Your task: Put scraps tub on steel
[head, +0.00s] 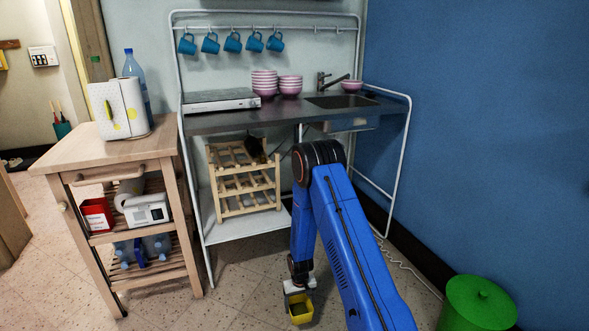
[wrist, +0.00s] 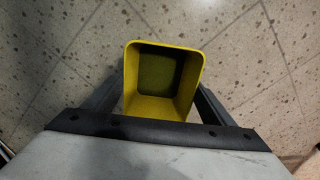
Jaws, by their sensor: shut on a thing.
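The scraps tub (head: 301,311) is a small yellow, open-topped square tub. My gripper (head: 299,297) is shut on it and holds it low over the floor, in front of the steel counter. In the wrist view the tub (wrist: 162,80) sits between the two fingers of my gripper (wrist: 160,100), and its inside looks empty. The steel counter (head: 285,116) is a dark grey worktop with a sink at its right, well above and behind the tub.
Pink-striped bowls (head: 264,83), a flat hob (head: 221,100) and a tap (head: 322,82) occupy parts of the counter. A wooden trolley (head: 110,158) stands left and a green bin (head: 478,303) right. A wooden rack (head: 245,181) sits below the counter.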

